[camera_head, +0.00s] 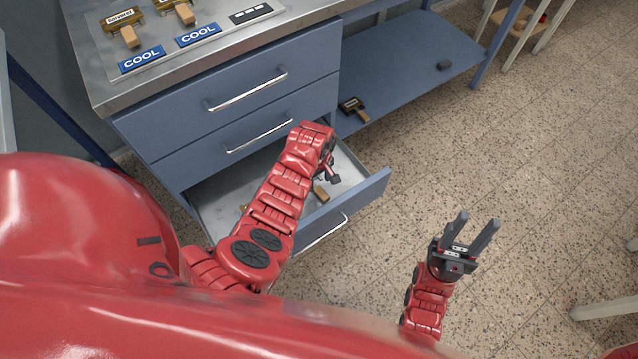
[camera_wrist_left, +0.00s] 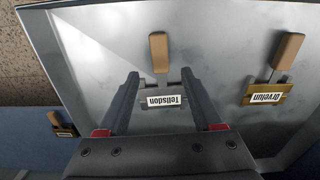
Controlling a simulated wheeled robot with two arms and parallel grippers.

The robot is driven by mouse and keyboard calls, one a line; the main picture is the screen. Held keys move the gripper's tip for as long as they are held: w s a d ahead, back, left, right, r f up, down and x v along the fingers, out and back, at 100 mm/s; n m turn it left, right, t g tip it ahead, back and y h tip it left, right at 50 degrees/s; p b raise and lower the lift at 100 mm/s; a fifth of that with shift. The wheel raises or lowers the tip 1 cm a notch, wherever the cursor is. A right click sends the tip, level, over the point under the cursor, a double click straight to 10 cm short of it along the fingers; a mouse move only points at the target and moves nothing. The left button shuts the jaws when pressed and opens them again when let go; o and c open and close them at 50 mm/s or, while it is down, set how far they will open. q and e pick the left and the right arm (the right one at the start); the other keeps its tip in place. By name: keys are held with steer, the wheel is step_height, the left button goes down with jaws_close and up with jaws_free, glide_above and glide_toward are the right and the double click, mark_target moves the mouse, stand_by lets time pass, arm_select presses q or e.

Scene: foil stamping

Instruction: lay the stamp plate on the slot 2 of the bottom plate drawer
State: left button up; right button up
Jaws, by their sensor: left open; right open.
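The bottom plate drawer (camera_head: 362,197) is pulled open, with a bare metal floor. My left gripper (camera_head: 328,177) is inside it, pointing down, partly hidden by my arm. In the left wrist view its open fingers (camera_wrist_left: 160,74) stand either side of a silver stamp plate (camera_wrist_left: 163,102), labelled Tellsdon, with a wooden handle. I cannot tell whether they touch it. A brass plate labelled Drvelun (camera_wrist_left: 268,93) lies to its right in the drawer. No slot numbers are readable. My right gripper (camera_head: 474,232) is open and empty above the floor.
Another brass stamp (camera_head: 353,107) with a wooden handle lies on the blue lower shelf (camera_head: 410,60) beside the drawers. The worktop (camera_head: 185,70) holds handled plates above COOL labels.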

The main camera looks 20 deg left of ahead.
arm_select(q)
step_height(320, 180, up, 13)
steer(key=p, duration=0.1)
steer(key=shift+r, duration=0.15)
stand_by(0.5)
